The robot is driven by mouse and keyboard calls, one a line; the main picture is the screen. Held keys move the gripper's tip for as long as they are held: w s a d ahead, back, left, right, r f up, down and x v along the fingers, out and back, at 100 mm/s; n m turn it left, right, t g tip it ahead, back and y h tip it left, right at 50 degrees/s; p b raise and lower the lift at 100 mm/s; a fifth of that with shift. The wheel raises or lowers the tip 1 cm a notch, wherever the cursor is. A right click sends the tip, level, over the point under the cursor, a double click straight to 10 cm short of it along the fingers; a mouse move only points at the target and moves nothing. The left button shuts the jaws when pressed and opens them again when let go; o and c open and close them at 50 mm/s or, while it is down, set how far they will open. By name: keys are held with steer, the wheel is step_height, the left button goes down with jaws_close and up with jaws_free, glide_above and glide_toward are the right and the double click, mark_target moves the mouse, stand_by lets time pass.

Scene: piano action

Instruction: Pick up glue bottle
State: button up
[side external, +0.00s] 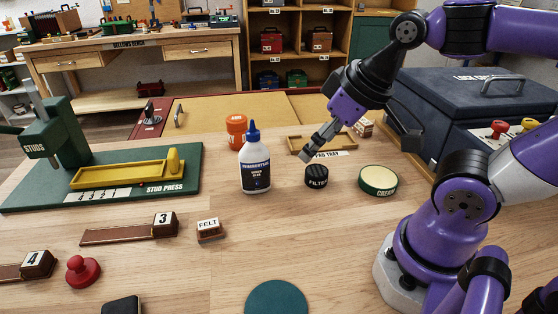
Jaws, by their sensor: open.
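The glue bottle (255,168) stands upright on the wooden table near the middle of the side external view. It has a white body, a dark label and a blue nozzle cap. My gripper (352,146) is open and empty. It hangs to the right of the bottle in the picture, above the table, near the pad tray (318,145) and the black FILTER jar. It is apart from the bottle. Its far finger partly overlaps the objects at the back right.
An orange jar (236,130) stands just behind the bottle. The black jar (317,177) and a green-rimmed round tin (378,181) are to its right. A green stud press (60,140) is at left, a FELT block (209,230) in front. A blue case (470,115) stands at right.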

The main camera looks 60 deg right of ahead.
steer(key=n+g+y, duration=0.2)
steer(key=n+y, duration=0.1)
steer(key=n, duration=0.5)
glide_toward(256, 129)
steer(key=f, duration=0.2)
steer(key=x, duration=1)
steer(key=shift+w+a+r, duration=0.15)
steer(key=shift+w+r, duration=0.05)
steer(key=shift+w, duration=0.1)
steer(key=shift+c, duration=0.4)
jaws_close()
